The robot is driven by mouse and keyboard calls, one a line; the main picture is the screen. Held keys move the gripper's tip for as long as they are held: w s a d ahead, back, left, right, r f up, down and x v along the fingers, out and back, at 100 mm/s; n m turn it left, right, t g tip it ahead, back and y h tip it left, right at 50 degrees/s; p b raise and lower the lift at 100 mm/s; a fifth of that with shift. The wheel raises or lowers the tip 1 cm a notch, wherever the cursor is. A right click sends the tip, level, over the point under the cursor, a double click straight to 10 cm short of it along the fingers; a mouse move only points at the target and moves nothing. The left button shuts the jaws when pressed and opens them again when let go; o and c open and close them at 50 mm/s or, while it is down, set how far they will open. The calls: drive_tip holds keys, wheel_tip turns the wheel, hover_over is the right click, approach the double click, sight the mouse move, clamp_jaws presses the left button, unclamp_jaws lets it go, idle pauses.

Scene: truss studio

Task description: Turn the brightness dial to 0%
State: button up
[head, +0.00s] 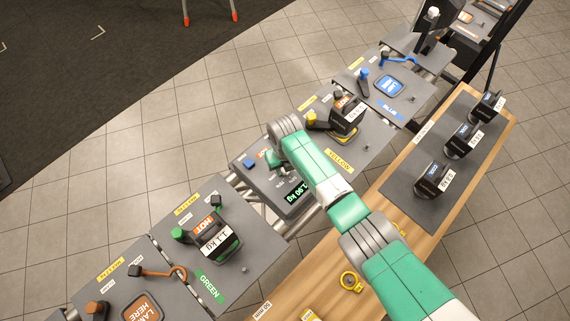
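I cannot make out a dial marked brightness or any percent scale. A small blue part (250,163) sits on the box to the left of the gripper. The wrist hides part of the box top. The fingers are too small and too covered to tell whether they are open or shut, or touching anything.
Grey station panels labelled green (209,285), yellow (338,160) and blue (389,108) run diagonally along a truss. Dark weighted blocks stand on the green and yellow panels. A wooden bench (400,196) at right carries several dark blocks on a grey mat (408,186).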

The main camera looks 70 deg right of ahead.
drive_tip(key=shift+r, duration=0.1)
idle(0.4)
drive_tip(key=o, duration=1)
drive_tip(key=shift+c, duration=0.2)
wheel_tip(320, 180, up, 8)
drive_tip(key=shift+f, duration=0.15)
